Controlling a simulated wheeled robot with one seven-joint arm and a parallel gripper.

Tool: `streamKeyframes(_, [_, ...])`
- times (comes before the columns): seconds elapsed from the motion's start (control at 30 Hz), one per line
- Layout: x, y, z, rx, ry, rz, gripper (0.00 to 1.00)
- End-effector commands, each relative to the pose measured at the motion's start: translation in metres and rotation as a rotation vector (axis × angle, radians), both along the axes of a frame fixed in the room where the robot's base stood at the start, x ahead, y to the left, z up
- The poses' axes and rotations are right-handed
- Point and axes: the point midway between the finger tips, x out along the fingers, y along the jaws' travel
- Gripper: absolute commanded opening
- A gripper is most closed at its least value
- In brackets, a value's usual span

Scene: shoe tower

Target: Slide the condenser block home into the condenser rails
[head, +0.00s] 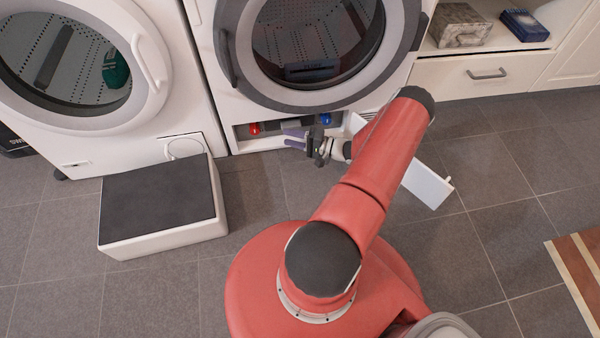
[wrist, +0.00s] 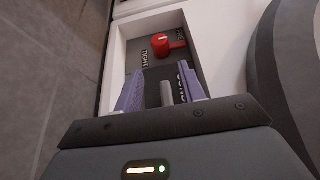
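The condenser block's dark lettered front (wrist: 153,92) with a grey upright handle (wrist: 167,93) shows in the wrist view inside the white-framed opening. My gripper (wrist: 160,70) has its two purple fingers spread on either side of the handle, with gaps between. In the head view my gripper (head: 293,137) is at the low opening of the right machine, between a red knob (head: 254,128) and a blue knob (head: 325,118). The red knob also shows in the wrist view (wrist: 162,46). The rails are hidden, and I cannot tell how deep the block sits.
A white flap (head: 427,184) stands out over the floor right of my arm. A white box with a dark top (head: 160,200) stands on the floor at left. The left machine (head: 80,60) is beside the right one. Floor at far right is clear up to a striped rug (head: 580,265).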

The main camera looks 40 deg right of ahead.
Motion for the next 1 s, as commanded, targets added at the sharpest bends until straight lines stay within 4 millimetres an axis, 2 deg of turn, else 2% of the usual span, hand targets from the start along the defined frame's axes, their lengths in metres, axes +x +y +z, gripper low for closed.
streamKeyframes(0.2, [-0.039,0.023,0.001,0.003,0.002,-0.001,0.4])
streamKeyframes(0.5, [-0.085,0.052,0.004,0.003,0.001,-0.001,0.4])
streamKeyframes(0.8, [-0.119,0.073,0.002,0.003,0.001,-0.002,0.4])
streamKeyframes(1.0, [-0.135,0.083,0.001,0.001,0.0,0.0,0.4])
